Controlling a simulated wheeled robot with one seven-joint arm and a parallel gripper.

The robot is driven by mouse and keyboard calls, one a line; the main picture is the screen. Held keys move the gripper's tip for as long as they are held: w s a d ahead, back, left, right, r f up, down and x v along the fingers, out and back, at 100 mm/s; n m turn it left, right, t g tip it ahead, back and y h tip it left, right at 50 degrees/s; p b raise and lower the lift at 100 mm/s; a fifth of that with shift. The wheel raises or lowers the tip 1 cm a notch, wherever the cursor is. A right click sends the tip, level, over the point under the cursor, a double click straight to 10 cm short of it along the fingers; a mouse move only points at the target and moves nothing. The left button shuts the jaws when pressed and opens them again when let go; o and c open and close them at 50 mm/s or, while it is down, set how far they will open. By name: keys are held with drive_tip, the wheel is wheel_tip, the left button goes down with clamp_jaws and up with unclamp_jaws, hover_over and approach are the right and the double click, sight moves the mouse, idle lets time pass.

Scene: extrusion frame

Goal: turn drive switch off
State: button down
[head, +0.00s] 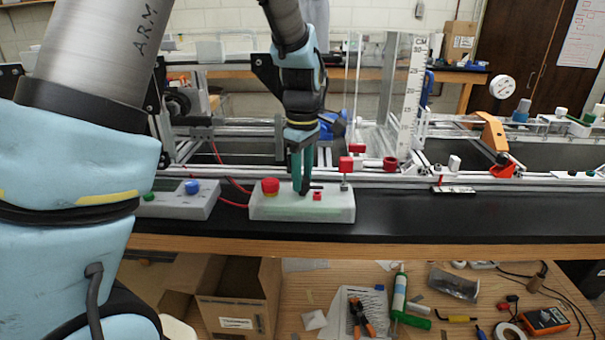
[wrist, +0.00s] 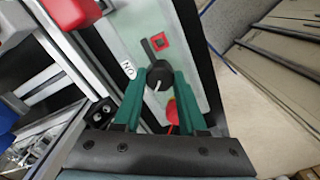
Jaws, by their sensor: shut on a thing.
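The pale green control box (head: 290,212) sits on the black bench top and also shows in the wrist view (wrist: 140,38). Its drive switch, a black knob (wrist: 157,83) with a white pointer line, stands between my fingertips in the wrist view.
A grey box (head: 180,205) with a blue knob stands further left. Aluminium rails (head: 400,180) run behind. The bench's right front is clear.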

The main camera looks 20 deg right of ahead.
sight(303, 179)
idle(0.5)
drive_tip(key=shift+c, duration=2.3)
unclamp_jaws()
wheel_tip(303, 179, up, 11)
drive_tip(key=b, duration=0.2)
drive_tip(key=shift+f, duration=0.1)
